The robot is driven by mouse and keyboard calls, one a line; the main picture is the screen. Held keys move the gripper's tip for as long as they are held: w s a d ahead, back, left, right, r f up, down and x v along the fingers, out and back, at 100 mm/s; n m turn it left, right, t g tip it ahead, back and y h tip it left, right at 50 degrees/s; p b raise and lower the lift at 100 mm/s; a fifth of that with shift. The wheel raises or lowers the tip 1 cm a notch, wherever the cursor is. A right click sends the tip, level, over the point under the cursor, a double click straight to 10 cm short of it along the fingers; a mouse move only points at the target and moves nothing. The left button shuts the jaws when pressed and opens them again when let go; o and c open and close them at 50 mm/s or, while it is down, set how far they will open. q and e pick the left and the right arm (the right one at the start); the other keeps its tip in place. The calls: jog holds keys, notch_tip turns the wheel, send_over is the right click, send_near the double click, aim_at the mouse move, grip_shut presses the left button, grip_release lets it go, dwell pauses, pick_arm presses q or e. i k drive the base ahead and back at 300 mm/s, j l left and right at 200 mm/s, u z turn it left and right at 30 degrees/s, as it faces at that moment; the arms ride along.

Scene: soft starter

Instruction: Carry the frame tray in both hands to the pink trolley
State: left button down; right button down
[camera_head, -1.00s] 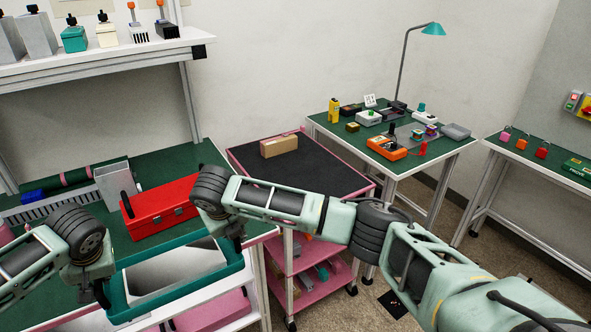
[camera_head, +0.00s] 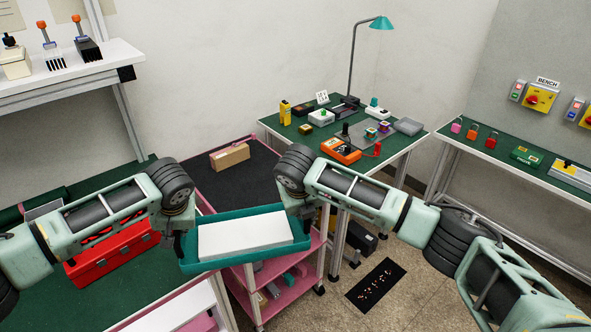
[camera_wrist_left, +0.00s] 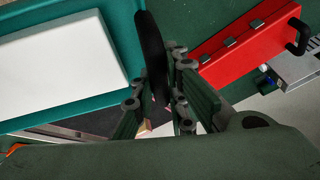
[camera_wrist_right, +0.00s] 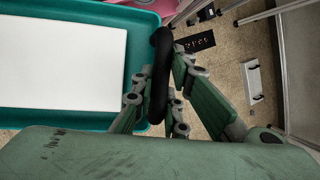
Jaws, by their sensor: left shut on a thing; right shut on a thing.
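The teal frame tray (camera_head: 205,262) with a white slab (camera_head: 245,237) in it is held up between my two arms, in front of the pink trolley (camera_head: 262,275). My left gripper (camera_head: 178,242) is shut on the tray's left black handle, which shows in the left wrist view (camera_wrist_left: 152,50). My right gripper (camera_head: 306,222) is shut on the right black handle, seen in the right wrist view (camera_wrist_right: 160,75). The tray hides part of the trolley. The trolley's dark top (camera_head: 250,185) bears a cardboard box (camera_head: 229,157) near its back. The tray looks slightly tilted in the head view.
A green-topped bench with a red toolbox (camera_head: 105,255) stands at the left. A green table (camera_head: 400,143) with an orange meter (camera_head: 340,150) and a lamp (camera_head: 376,23) is behind right. Another bench (camera_head: 505,170) runs along the right wall. A black mat (camera_head: 376,285) lies on the floor.

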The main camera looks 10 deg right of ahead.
aim_at(246, 176)
jog(key=i+l+z, duration=0.15)
jog(key=z, duration=0.25)
jog(key=i+z, duration=0.8)
jog(key=i+l+z, duration=0.1)
jog(key=i, duration=0.25)
jog(key=i+l+z, duration=0.1)
jog(key=i, duration=0.25)
jog(key=i+u, duration=0.1)
jog(key=u, duration=0.3)
jog(key=i+u, duration=0.1)
jog(key=u, duration=0.25)
jog(key=l+u, duration=0.1)
jog(key=u, duration=0.3)
jog(key=i+u, duration=0.15)
jog(key=u, duration=0.2)
jog(key=i+j+u, duration=0.1)
jog(key=u, duration=0.3)
jog(key=i+u, duration=0.15)
jog(key=u, duration=0.2)
